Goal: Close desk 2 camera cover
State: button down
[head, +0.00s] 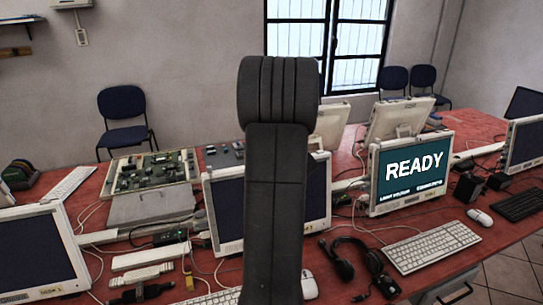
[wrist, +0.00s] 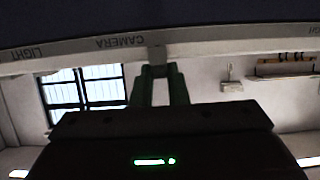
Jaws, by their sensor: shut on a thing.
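In the wrist view a pale monitor bezel (wrist: 205,50) crosses the top of the picture, with the words CAMERA and LIGHT upside down on it. Whether the lens behind is covered is hidden. In the head view my arm stands in front of a dark-screened monitor (head: 226,208) and hides its middle. My gripper does not show there.
A monitor reading READY (head: 412,170) stands to the right, and another dark monitor (head: 35,255) to the left. An open circuit board (head: 150,172), cables, a headset (head: 342,262) and a keyboard (head: 432,247) crowd the red table (head: 450,150).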

jog(key=c, duration=1.4)
grip_release()
jog(key=shift+d, duration=0.3)
jog(key=v, duration=1.3)
jog(key=shift+s, duration=0.35)
jog(key=shift+r, duration=0.15)
jog(key=x, duration=1.4)
jog(key=shift+a+b, duration=0.2)
jog(key=shift+b, duration=0.1)
jog(key=shift+s+a, duration=0.2)
